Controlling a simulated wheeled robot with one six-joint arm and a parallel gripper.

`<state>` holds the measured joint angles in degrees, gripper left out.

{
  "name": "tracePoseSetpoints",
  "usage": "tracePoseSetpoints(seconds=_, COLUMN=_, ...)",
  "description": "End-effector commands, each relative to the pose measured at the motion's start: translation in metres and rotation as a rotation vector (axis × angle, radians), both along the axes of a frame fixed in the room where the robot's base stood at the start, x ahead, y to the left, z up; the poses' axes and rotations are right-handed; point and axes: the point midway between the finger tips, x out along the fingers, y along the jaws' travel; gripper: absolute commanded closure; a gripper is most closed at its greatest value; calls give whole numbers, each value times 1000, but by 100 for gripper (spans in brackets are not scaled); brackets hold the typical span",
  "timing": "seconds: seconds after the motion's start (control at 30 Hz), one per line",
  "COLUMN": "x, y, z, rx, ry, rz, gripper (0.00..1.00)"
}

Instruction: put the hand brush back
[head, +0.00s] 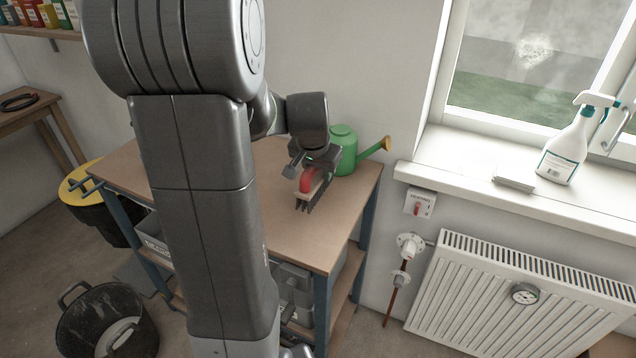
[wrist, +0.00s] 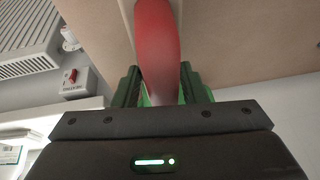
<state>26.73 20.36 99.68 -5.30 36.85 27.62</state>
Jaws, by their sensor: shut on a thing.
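The hand brush (head: 314,190) has a red handle, a pale wooden body and dark bristles that point down. My gripper (head: 305,170) is shut on its red handle, over the wooden top of the workbench (head: 285,237). In the wrist view the red handle of the hand brush (wrist: 157,50) runs between the green-padded fingers of my gripper (wrist: 160,85). The bristles appear close above the bench top; I cannot tell whether they touch it. My arm hides the left part of the bench.
A green watering can (head: 343,150) stands at the bench's back, close behind the brush. A windowsill (head: 470,185) at the right holds a spray bottle (head: 565,150). A radiator (head: 510,290) hangs below. A black bucket (head: 105,318) stands on the floor. The bench front is clear.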

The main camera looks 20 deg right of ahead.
Motion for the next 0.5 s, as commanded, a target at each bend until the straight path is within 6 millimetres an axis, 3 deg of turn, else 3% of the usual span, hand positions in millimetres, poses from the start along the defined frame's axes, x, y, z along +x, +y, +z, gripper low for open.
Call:
tracePoseSetpoints(seconds=0.2, x=-1, y=1, z=-31, rx=2, ry=3, rz=0, gripper=98)
tracePoseSetpoints(seconds=0.5, x=0, y=0, z=-35, rx=1, ry=1, rz=0, gripper=98)
